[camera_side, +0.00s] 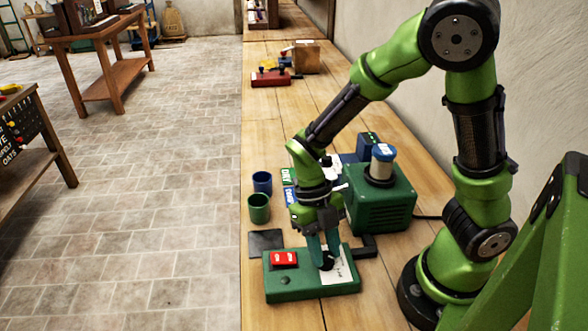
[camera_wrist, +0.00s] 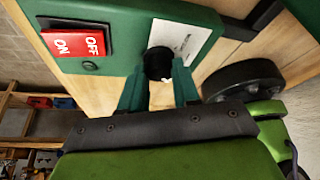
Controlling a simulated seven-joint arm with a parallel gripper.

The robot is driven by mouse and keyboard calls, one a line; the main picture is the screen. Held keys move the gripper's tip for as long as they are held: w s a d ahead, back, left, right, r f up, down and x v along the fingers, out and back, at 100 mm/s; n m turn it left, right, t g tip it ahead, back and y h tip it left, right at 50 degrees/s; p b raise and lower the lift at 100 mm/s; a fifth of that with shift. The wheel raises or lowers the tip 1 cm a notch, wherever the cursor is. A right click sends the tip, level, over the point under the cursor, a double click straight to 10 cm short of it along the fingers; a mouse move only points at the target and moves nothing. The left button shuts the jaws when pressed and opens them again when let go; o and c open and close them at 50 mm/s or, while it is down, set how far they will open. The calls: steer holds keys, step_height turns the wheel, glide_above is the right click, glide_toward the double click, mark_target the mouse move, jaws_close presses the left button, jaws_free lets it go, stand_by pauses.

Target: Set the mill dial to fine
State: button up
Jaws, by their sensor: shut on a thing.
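The mill dial is a black knob (camera_wrist: 158,62) on a green control box (camera_side: 312,287). A white label (camera_wrist: 182,40) with small print, too small to read, lies beside the knob. My gripper (camera_side: 325,262) points down over the box, and its two green fingers are shut on the knob; they also show either side of it in the wrist view (camera_wrist: 160,85). A small white mark shows at the knob's near edge in the wrist view. I cannot tell which setting it points to. The green mill (camera_side: 382,205) with a blue-capped clear hopper stands behind the box.
A red ON/OFF switch (camera_side: 284,258) sits on the box's left part. A blue cup (camera_side: 262,182), a green cup (camera_side: 259,208) and a dark flat pad (camera_side: 265,243) are left of the mill. Labelled packets (camera_side: 289,196) stand near my wrist. Red clamps (camera_side: 271,78) lie far back.

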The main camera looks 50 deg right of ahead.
steer(key=shift+m+y, duration=0.4)
steer(key=shift+m, duration=0.6)
steer(key=o, duration=1)
steer(key=shift+o, duration=0.2)
steer(key=v, duration=0.7)
steer(key=shift+r, duration=0.3)
steer(key=shift+d, duration=0.15)
